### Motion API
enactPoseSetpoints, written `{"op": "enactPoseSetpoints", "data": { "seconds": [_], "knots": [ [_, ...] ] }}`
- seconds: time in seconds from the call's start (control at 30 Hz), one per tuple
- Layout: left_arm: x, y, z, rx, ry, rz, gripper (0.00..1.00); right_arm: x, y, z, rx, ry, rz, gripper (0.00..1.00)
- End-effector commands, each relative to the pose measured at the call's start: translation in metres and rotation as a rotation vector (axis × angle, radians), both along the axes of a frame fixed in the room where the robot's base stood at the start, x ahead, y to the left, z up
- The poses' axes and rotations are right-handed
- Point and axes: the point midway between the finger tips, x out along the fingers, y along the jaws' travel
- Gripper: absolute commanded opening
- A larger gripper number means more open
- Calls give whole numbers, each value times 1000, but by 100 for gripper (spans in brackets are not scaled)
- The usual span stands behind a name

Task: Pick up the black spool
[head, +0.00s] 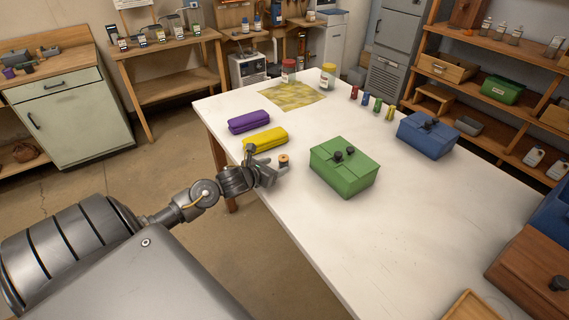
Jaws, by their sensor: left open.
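A small spool (284,161) with a tan-brown end and a darker body stands near the left edge of the white table. It is too small for me to be sure that its thread is black. My left gripper (269,165) is open just left of the spool, low over the table edge. I cannot tell whether a finger touches the spool. My right gripper is out of view.
A yellow case (266,139) and a purple case (249,122) lie beyond my left gripper. A green box (343,172) stands right of the spool, a blue box (427,137) farther off. Several coloured spools (377,104) stand near the far edge. The table's front middle is clear.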

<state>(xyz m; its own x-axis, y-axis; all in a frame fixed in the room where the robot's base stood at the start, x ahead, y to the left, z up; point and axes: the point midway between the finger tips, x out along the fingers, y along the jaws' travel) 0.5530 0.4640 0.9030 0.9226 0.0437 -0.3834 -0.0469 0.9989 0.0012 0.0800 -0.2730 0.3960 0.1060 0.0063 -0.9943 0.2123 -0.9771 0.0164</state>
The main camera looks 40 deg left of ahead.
Motion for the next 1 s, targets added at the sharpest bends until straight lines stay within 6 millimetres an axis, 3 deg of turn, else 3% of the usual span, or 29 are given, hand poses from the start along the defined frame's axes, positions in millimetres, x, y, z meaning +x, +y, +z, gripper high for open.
{"op": "enactPoseSetpoints", "data": {
  "seconds": [0.3,0.67,1.0],
  "knots": [
    [39,-3,-15,-3,-1,2,59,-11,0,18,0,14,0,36],
    [47,-3,-20,0,0,-1,59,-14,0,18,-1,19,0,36],
    [47,-3,-20,0,0,-1,14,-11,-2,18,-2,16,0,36]
  ]
}}
